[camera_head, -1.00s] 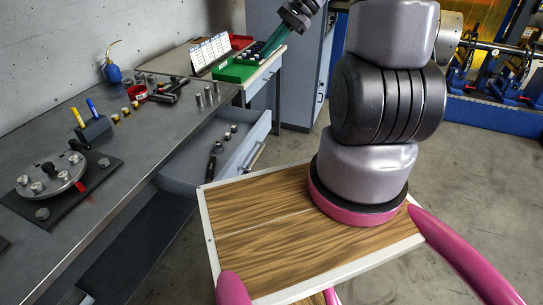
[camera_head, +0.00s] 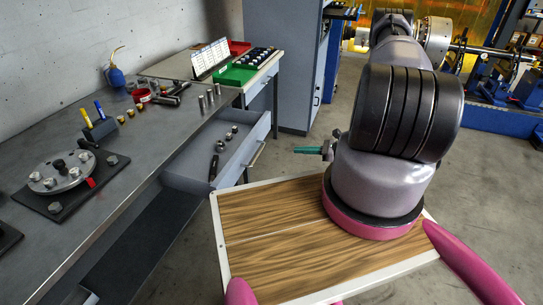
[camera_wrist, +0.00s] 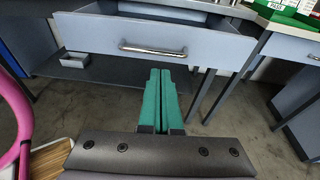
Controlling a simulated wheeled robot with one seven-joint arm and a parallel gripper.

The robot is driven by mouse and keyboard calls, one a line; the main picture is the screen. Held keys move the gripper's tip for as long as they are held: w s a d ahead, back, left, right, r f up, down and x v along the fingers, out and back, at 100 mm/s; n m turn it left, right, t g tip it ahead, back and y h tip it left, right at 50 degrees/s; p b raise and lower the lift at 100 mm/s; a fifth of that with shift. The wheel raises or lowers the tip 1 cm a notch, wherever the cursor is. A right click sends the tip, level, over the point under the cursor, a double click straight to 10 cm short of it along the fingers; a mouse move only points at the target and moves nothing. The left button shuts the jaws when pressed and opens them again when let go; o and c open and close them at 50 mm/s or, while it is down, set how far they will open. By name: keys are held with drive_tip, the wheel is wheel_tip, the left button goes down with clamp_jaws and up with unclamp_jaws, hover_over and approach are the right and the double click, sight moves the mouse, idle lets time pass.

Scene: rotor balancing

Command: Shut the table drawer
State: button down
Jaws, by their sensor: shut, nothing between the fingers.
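The table drawer (camera_head: 235,156) stands pulled out from under the grey workbench (camera_head: 150,131). Several small metal parts and a dark-handled tool lie in it. Its front panel (camera_wrist: 93,33) and bar handle (camera_wrist: 152,49) face me in the wrist view. My gripper (camera_wrist: 160,75) has green fingers, shut with nothing between them, pointing at the drawer front just below the handle. In the head view my gripper (camera_head: 308,150) shows to the right of the drawer, apart from it, partly hidden by my arm.
On the bench are a rotor disc (camera_head: 62,170) on a dark plate, a marker block (camera_head: 100,127) and a blue oil can (camera_head: 116,75). A second table (camera_head: 262,75) with a green tray (camera_head: 236,74) stands behind. Floor right of the drawer is clear.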

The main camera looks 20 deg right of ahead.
drive_tip(key=f+x, duration=0.1)
drive_tip(key=x, duration=1.2)
drive_tip(key=shift+f+m, duration=0.35)
drive_tip(key=shift+m, duration=0.05)
drive_tip(key=shift+w+a, duration=0.1)
drive_tip(key=shift+a, duration=0.15)
